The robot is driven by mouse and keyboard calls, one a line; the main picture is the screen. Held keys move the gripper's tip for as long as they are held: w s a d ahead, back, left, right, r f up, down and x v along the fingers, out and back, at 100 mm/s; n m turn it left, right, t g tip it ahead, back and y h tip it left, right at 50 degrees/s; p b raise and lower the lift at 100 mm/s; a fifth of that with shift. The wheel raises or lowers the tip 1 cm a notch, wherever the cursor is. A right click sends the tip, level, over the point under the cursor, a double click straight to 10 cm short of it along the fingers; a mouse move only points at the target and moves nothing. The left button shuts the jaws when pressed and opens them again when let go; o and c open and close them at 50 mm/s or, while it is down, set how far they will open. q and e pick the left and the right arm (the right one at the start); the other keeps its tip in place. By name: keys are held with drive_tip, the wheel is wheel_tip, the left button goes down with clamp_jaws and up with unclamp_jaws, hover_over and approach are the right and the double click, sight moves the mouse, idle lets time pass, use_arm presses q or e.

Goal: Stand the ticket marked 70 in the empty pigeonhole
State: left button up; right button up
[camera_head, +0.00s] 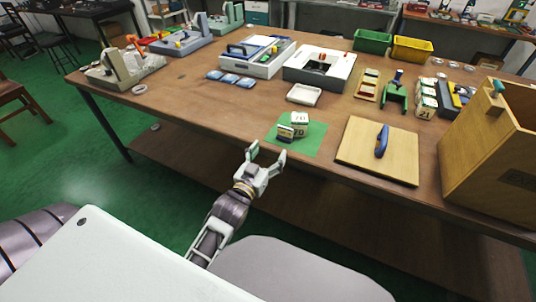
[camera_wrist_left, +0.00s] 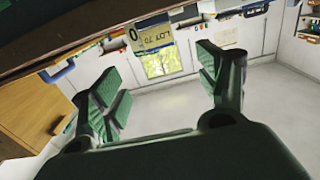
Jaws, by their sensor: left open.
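The ticket marked 70 (camera_head: 298,131) is a small cream block standing on a green mat (camera_head: 316,139) near the table's front edge. Its LOT 70 face shows in the left wrist view (camera_wrist_left: 152,38), beyond the fingers and near the top. My left gripper (camera_head: 266,155) is open and empty, just in front of the mat and apart from the ticket. In the left wrist view its two green-padded fingers (camera_wrist_left: 160,85) are spread wide. Cream tickets, one marked 21 (camera_head: 426,112), stand in a row at the right; I cannot make out an empty pigeonhole there. My right gripper is not in view.
A wooden board with a blue handle (camera_head: 360,154) lies right of the mat, and a tall wooden box (camera_head: 485,150) stands beyond it. A white tray (camera_head: 304,95) lies behind the mat. The table left of the mat is mostly clear.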

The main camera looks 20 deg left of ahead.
use_arm(q)
drive_tip(key=s+d+f+m+g, duration=0.1)
drive_tip(key=s+f+g, duration=0.25)
drive_tip(key=f, duration=1.35)
drive_tip(key=s+d+f+g, duration=0.15)
drive_tip(key=f+g, duration=0.35)
drive_tip(key=f, duration=1.1)
drive_tip(key=s+a+f+g, duration=0.2)
drive_tip(key=s+f+g, duration=0.1)
drive_tip(key=s+f, duration=0.6)
drive_tip(key=s+a+f+g, duration=0.2)
drive_tip(key=s+f+g, duration=0.2)
drive_tip(key=s+f, duration=0.6)
wheel_tip(320, 180, down, 2)
drive_tip(key=shift+a+f+m, duration=0.1)
drive_tip(key=shift+a+m, duration=0.15)
drive_tip(key=shift+m, duration=0.15)
drive_tip(key=shift+c, duration=0.2)
